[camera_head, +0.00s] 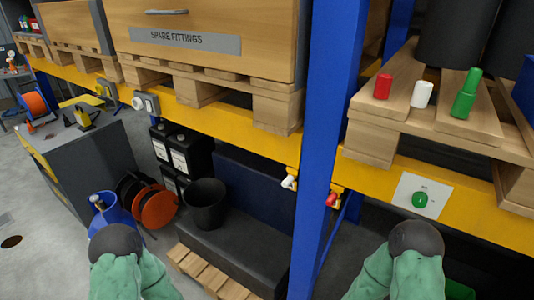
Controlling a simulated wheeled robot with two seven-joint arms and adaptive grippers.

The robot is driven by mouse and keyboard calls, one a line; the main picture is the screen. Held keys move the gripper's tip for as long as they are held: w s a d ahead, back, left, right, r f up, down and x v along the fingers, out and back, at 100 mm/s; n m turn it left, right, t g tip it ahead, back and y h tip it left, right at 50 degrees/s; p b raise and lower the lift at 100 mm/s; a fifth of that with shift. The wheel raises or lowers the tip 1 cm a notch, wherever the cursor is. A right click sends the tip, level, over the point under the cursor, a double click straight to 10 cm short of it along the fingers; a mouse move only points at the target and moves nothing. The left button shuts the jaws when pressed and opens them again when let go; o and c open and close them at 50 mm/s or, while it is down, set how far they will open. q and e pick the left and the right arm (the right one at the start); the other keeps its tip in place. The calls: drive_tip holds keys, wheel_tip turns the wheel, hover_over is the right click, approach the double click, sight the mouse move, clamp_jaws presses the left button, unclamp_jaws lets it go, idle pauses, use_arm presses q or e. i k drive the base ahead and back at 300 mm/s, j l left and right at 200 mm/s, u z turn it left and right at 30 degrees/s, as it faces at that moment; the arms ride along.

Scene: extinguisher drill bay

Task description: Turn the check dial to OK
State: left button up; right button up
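The check dial (420,199) is a round green knob on a white square plate (409,210). The plate is fixed to the front of the yellow shelf beam at the right. Small print on the plate is too small to read, so I cannot tell which mark the knob points to. Parts of my two arms, green with dark rounded ends, show at the bottom left and bottom right. The right one is below the dial and apart from it in the picture. No fingers of either gripper show.
A blue upright post (327,130) stands left of the dial. Above the dial, red (383,87), white (422,94) and green (465,95) pieces stand on a pallet (487,124). A black bucket (205,204) and orange reel (155,208) are lower left.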

sight(419, 199)
drive_tip(key=z, duration=1.25)
